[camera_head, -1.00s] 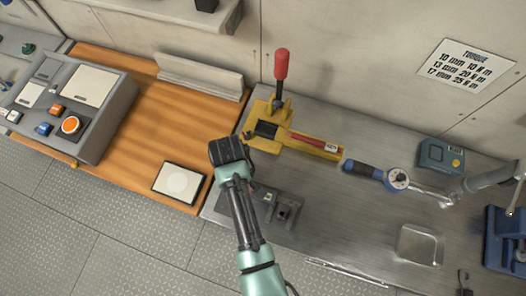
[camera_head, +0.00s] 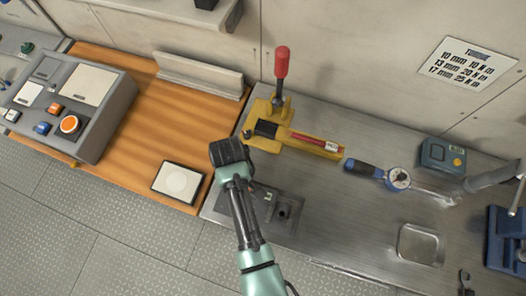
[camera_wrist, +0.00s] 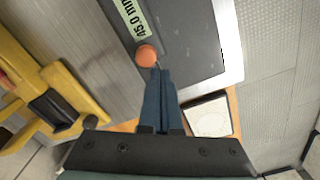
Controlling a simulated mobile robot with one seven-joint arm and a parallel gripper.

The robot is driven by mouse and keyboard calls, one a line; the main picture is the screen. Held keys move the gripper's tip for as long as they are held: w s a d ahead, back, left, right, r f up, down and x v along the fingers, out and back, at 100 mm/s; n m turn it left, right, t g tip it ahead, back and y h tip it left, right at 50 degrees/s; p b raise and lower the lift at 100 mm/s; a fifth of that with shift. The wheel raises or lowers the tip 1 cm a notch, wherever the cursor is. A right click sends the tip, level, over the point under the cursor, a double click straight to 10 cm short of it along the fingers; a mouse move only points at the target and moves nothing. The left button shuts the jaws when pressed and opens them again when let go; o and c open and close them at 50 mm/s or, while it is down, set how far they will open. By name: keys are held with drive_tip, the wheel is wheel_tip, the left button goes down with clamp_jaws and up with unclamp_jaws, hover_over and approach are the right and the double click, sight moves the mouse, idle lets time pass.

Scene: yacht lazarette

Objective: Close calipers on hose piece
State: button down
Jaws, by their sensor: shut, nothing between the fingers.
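A dark grey plate (camera_head: 248,212) lies on the metal bench, partly behind my arm in the head view. A short dark upright cylinder (camera_head: 283,211), perhaps the hose piece, stands on its right part. In the wrist view a dark panel (camera_wrist: 190,30) carries a green label (camera_wrist: 132,20) reading about "45.0 mm" and an orange knob (camera_wrist: 146,55). I cannot make out the caliper jaws. My gripper (camera_wrist: 157,72) is shut and empty, its fingertips beside the knob; contact is unclear. It also shows in the head view (camera_head: 230,152), where its fingertips are hidden.
A yellow clamp fixture (camera_head: 265,140) with a red handle stands behind my gripper, close by. A blue-handled torque wrench (camera_head: 365,168) lies to its right. A white-faced pad (camera_head: 178,183) and control box (camera_head: 75,105) are on the left.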

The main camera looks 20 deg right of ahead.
drive_tip(key=shift+s+d+p, duration=0.4)
drive_tip(key=shift+s+d, duration=0.1)
drive_tip(key=shift+d, duration=0.15)
drive_tip(key=shift+s+d+p, duration=0.35)
drive_tip(key=shift+s+d, duration=0.1)
drive_tip(key=shift+d, duration=0.2)
idle(1.0)
drive_tip(key=shift+w+a, duration=0.1)
idle(0.5)
drive_tip(key=shift+w+a, duration=0.5)
drive_tip(key=shift+a, duration=0.25)
wheel_tip(320, 180, up, 8)
drive_tip(key=p, duration=0.8)
